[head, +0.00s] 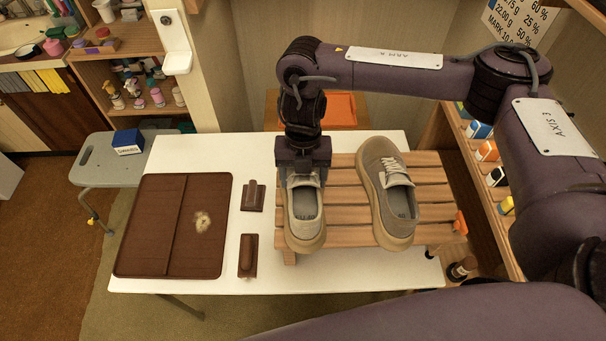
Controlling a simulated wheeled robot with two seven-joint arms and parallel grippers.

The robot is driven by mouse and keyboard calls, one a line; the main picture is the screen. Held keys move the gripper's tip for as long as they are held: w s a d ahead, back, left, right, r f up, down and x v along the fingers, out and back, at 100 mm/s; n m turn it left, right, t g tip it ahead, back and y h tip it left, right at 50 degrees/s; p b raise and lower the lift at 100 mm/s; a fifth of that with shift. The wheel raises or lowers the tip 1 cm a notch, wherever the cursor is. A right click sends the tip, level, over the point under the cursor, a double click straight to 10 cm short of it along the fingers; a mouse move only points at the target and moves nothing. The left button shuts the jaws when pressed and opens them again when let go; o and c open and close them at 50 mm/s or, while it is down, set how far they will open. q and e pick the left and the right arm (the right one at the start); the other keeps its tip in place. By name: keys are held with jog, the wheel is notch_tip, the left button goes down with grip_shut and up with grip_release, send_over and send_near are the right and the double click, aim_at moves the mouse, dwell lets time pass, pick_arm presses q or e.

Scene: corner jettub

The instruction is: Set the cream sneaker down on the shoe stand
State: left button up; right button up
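Two similar cream-beige sneakers are in the head view. The left sneaker (305,215) is at the left end of the slatted wooden shoe stand (343,213), heel toward me. Whether it rests on the slats or is just above them is unclear. My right gripper (303,172) points down over its front part, which it hides; the fingertips are too hidden to show whether they press on the shoe. The other sneaker (387,192) stands on the slats to the right, apart from the gripper. My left gripper is not in view.
The stand is on a white table (345,277). A brown folding mat (171,225) and two brown brushes (248,255) lie to the left. An orange tray (341,109) is behind. A shelf (484,205) with small boxes borders the right.

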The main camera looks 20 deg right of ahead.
jog(key=shift+f, duration=0.2)
dwell(0.5)
dwell(0.8)
jog(key=o, duration=1.3)
jog(key=shift+f, duration=0.1)
jog(key=r, duration=0.5)
jog(key=w+r, duration=0.1)
jog(key=r, duration=0.1)
jog(key=shift+d+r, duration=0.15)
jog(key=shift+r, duration=0.25)
